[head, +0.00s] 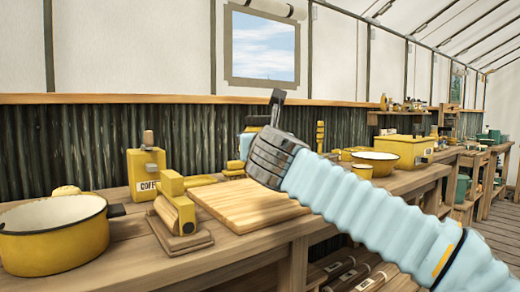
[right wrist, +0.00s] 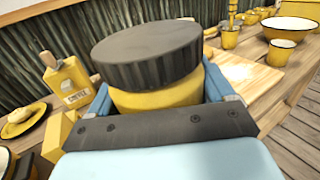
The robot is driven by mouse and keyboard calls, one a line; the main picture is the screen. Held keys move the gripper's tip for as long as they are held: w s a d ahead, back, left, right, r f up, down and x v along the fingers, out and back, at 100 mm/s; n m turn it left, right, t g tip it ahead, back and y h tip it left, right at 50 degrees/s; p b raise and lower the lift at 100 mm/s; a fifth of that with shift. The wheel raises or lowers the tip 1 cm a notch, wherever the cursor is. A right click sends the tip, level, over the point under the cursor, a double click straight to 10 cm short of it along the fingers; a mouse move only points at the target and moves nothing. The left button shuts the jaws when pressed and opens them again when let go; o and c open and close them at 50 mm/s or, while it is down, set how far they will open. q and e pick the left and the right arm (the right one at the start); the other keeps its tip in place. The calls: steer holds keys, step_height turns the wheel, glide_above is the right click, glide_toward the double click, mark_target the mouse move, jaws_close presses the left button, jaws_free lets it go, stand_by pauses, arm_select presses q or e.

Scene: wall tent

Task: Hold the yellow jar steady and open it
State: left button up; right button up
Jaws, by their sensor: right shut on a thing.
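The yellow jar (right wrist: 155,98) shows in the right wrist view, with a wide ribbed black lid (right wrist: 148,55) over its top. My right gripper (right wrist: 158,92) is shut on the jar, its blue fingers on both sides of the yellow body below the lid. In the head view my right gripper (head: 262,143) is above the back of the bench, largely behind my own wrist. The jar is mostly hidden there, so its base and any contact with the bench cannot be seen. My left gripper is in neither view.
A wooden board (head: 245,205) lies on the workbench. To its left are a yellow press-like tool (head: 178,213), a coffee tin (head: 143,172) and a large yellow pot (head: 58,240). A yellow bowl (head: 376,163) and a yellow box (head: 405,150) stand at the right. The corrugated wall closes the back.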

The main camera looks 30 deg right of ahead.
steer(key=shift+s+a+r, duration=0.1)
steer(key=shift+s+r, duration=0.05)
steer(key=shift+s, duration=0.15)
steer(key=o, duration=0.5)
steer(key=c, duration=0.9)
steer(key=shift+o, duration=0.2)
